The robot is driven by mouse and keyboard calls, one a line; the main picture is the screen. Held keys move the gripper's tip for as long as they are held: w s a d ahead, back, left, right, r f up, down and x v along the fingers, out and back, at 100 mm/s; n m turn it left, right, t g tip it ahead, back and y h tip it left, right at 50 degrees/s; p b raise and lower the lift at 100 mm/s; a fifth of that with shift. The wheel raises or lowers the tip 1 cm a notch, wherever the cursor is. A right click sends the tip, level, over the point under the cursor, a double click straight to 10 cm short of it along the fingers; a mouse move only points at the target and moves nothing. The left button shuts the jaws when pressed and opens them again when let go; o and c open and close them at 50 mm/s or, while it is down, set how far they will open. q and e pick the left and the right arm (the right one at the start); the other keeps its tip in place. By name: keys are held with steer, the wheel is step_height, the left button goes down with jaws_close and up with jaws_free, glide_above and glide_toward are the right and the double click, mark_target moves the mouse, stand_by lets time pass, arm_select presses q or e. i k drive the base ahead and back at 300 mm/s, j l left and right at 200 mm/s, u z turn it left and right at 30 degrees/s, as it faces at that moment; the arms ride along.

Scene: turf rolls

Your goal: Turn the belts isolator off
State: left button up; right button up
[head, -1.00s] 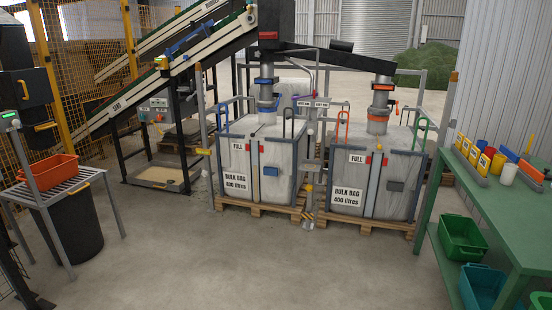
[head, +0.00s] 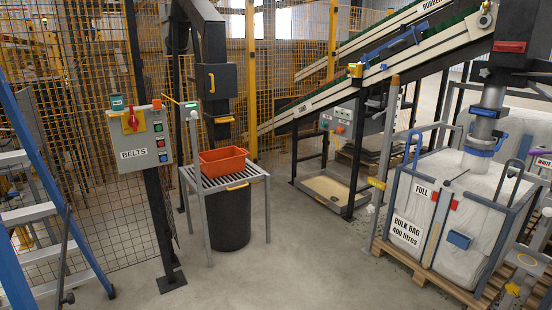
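The grey control box labelled BELTS (head: 155,153) is on a dark post at the left of the head view. The isolator (head: 132,121) is on its upper left, a red rotary handle on a yellow plate. Its handle looks roughly upright, but it is too small to read its position for certain. A column of small buttons (head: 161,143) in several colours runs down the box's right side. Neither of my grippers is in view.
A blue-railed ladder (head: 45,190) stands left of the box, before mesh fencing. A slatted table (head: 228,183) with an orange tray (head: 222,162) stands right of it, over a black bin (head: 230,220). A full bulk bag (head: 455,205) stands at right. The middle floor is clear.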

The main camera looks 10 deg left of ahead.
mark_target(133, 122)
steer(key=i+u, duration=0.25)
steer(key=u, duration=0.15)
steer(key=i+l+u, duration=0.1)
steer(key=i+u, duration=0.25)
steer(key=i+l+u, duration=0.1)
steer(key=u, duration=0.3)
steer(key=i+l+u, duration=0.2)
steer(key=u, duration=0.15)
steer(key=i+l, duration=0.3)
steer(key=l, duration=0.15)
steer(key=i+l, duration=0.3)
steer(key=l, duration=0.15)
steer(key=i+l+u, duration=0.1)
steer(key=i+l, duration=0.15)
steer(key=l, duration=0.2)
steer(key=i+l, duration=0.3)
steer(key=l, duration=0.15)
